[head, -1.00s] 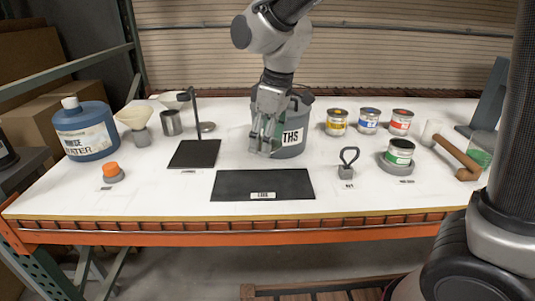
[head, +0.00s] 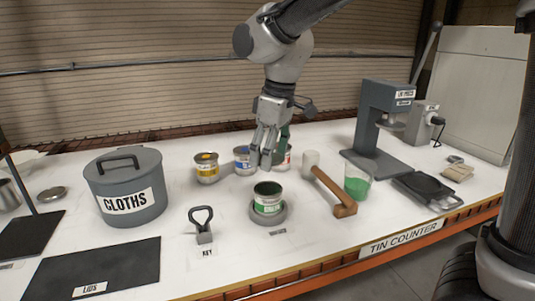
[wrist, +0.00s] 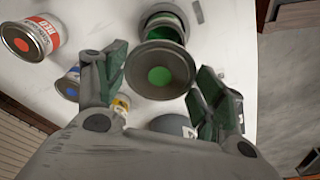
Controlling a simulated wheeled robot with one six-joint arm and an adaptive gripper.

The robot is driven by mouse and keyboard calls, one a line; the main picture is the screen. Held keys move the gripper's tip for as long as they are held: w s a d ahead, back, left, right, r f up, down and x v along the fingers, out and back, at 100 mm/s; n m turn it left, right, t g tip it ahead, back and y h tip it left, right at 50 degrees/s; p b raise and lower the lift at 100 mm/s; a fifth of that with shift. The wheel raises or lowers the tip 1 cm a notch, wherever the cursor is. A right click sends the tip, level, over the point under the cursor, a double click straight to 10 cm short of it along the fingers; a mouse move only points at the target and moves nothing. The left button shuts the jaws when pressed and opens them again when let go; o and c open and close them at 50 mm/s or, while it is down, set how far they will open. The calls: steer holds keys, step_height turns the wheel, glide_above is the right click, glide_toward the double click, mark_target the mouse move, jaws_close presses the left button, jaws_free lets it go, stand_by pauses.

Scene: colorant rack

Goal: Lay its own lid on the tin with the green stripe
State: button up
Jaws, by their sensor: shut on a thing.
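The tin with the green stripe (head: 268,200) stands upright and open on a round grey base, green inside. It also shows at the top of the wrist view (wrist: 168,28). My gripper (head: 262,158) is above the counter, behind and above this tin in the head view. In the wrist view, my gripper (wrist: 160,78) is shut on a round grey lid with a green dot (wrist: 159,76). The lid partly overlaps the open tin there and appears apart from it.
Yellow (head: 206,168) and blue (head: 242,160) tins stand behind; the red tin (wrist: 30,40) is partly hidden in the head view. The key (head: 203,226), cloths bin (head: 127,190) and dark lids mat (head: 95,268) are left.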

steer(key=shift+d, duration=0.1)
steer(key=shift+s+f, duration=0.1)
steer(key=shift+f, duration=2.8)
steer(key=shift+f, duration=0.7)
steer(key=o, duration=0.8)
steer(key=shift+c, duration=0.2)
